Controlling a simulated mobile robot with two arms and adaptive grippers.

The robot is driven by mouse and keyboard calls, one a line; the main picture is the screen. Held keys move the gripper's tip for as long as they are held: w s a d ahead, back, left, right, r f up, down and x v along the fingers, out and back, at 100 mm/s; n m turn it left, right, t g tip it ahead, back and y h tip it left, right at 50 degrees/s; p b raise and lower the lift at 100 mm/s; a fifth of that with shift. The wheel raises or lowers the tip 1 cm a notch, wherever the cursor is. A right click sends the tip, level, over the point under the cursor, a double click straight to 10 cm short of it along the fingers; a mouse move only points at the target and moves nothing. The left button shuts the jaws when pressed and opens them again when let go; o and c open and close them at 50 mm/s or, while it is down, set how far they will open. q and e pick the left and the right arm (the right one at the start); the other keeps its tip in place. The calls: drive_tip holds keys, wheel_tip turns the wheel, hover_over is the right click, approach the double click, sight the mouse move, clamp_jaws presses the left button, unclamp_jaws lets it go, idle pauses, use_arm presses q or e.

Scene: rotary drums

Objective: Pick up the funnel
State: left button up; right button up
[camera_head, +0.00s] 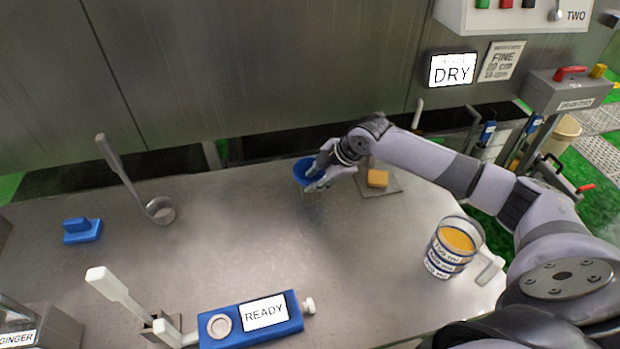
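A blue, round, open-topped thing, which looks like the funnel (302,173), is near the back edge of the steel table. My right gripper (312,180) is right at its right side, with its fingers at the funnel and covering part of it. The fingers look a little apart, but the view is too small to tell whether they are closed on the funnel's wall or only beside it. The funnel's lower part is hidden or too small to make out. My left gripper is not in view.
An orange block (377,178) sits on a small plate behind my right forearm. A measuring jug with orange contents (452,247) stands at the right. The middle is clear.

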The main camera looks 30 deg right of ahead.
clamp_jaws()
drive_tip(key=shift+r, duration=0.2)
idle(0.4)
